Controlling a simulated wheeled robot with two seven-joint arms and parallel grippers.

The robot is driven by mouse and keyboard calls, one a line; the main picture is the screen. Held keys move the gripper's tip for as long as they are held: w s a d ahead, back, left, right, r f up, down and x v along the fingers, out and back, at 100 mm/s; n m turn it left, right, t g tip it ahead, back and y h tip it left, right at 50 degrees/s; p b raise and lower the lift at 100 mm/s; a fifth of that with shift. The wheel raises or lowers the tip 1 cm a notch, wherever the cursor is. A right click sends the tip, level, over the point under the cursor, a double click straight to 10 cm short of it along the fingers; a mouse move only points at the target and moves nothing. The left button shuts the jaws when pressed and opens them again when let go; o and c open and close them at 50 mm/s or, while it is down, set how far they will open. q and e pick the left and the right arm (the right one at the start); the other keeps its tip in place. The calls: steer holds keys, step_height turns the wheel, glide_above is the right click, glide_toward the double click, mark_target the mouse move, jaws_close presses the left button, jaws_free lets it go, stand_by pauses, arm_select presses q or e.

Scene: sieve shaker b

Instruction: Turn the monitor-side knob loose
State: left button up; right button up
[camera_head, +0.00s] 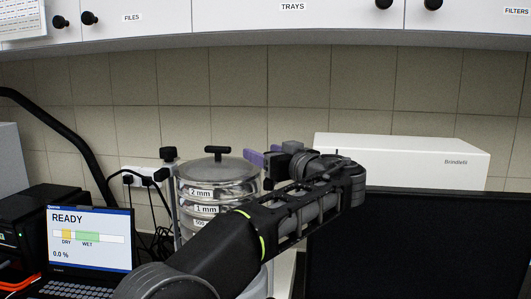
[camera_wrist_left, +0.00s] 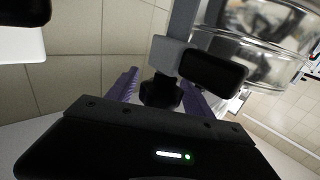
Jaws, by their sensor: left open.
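The sieve shaker holds a round stack of metal sieves (camera_head: 205,192) with a lid and a black top handle. Its left-hand knob (camera_head: 168,154) is black and stands on a post left of the stack. My left gripper (camera_head: 258,158) is on the monitor side of the stack, with purple fingers. In the left wrist view, a black knob (camera_wrist_left: 160,92) lies between the open purple fingers of this gripper (camera_wrist_left: 163,98), with no visible grip on it. A grey clamp bar (camera_wrist_left: 170,55) with a black block is beside it. In the head view my gripper and arm hide most of that side.
A dark monitor (camera_head: 430,245) fills the lower right, in front of a white box (camera_head: 400,157). A laptop (camera_head: 90,240) reading READY stands at the lower left. Cabinets (camera_head: 290,20) hang above. A tiled wall (camera_head: 300,80) is behind. Cables and sockets are left of the shaker.

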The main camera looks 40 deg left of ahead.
arm_select(q)
steer(key=shift+c, duration=0.3)
jaws_close()
stand_by(0.3)
